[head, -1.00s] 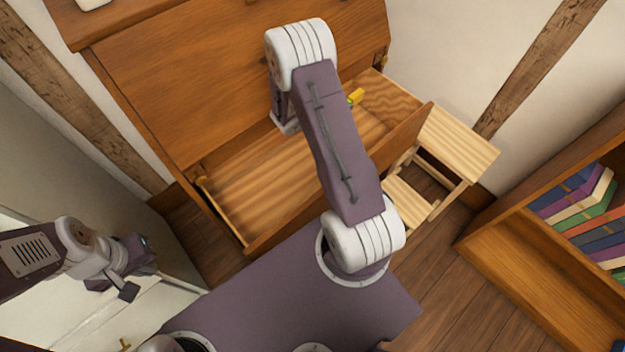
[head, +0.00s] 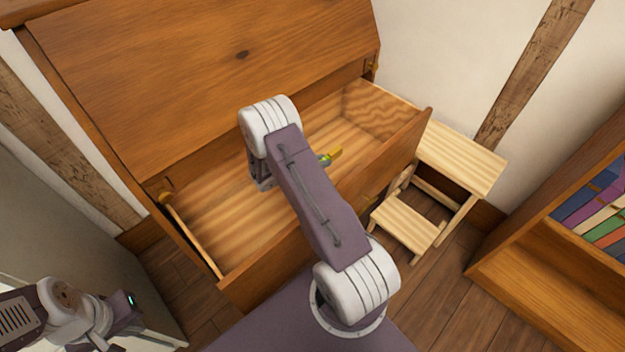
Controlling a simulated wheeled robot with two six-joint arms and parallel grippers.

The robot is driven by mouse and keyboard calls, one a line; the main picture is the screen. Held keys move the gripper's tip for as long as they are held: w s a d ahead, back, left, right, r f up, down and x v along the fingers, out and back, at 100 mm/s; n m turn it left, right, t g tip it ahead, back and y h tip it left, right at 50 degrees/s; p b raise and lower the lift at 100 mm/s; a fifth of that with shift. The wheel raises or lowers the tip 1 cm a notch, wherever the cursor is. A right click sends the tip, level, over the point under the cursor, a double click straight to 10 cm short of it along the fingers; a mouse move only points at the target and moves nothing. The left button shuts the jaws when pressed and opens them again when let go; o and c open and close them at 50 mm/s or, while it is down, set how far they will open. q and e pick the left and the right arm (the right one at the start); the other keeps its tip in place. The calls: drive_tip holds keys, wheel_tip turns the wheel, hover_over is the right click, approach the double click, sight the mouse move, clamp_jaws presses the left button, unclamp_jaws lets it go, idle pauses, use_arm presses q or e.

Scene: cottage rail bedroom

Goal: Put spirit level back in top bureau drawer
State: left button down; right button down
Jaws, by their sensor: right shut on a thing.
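The bureau's top drawer (head: 195,210) is pulled out below the slanted lid, and its visible inside is bare wood. The spirit level shows as a short yellow end (head: 332,157) with a greenish patch, jutting out right of my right forearm. It overlaps the drawer's interior; I cannot tell how high above the floor of the drawer it is. My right gripper (head: 262,178) is mostly hidden behind my own arm, over the drawer, and is shut on the level. My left gripper (head: 127,312) is low at the left, away from the bureau; its fingers are unclear.
The bureau (head: 200,70) fills the upper left. A pale wooden step stool (head: 462,158) stands just right of the drawer. A bookcase (head: 535,260) with books is at the far right. Wooden floor shows between them. A pale wall is behind.

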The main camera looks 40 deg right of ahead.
drive_tip(key=shift+w+a+f, duration=0.25)
drive_tip(key=shift+a+f, duration=0.15)
drive_tip(key=shift+a, duration=0.2)
drive_tip(key=shift+w+a+f, duration=0.25)
drive_tip(key=shift+a+f, duration=0.1)
drive_tip(key=shift+a, duration=0.2)
wheel_tip(320, 180, down, 4)
drive_tip(key=b, duration=0.3)
drive_tip(key=shift+f, duration=0.15)
drive_tip(key=shift+r, duration=0.2)
drive_tip(key=c, duration=1.7)
unclamp_jaws()
drive_tip(key=shift+f, duration=0.2)
drive_tip(key=o, duration=0.4)
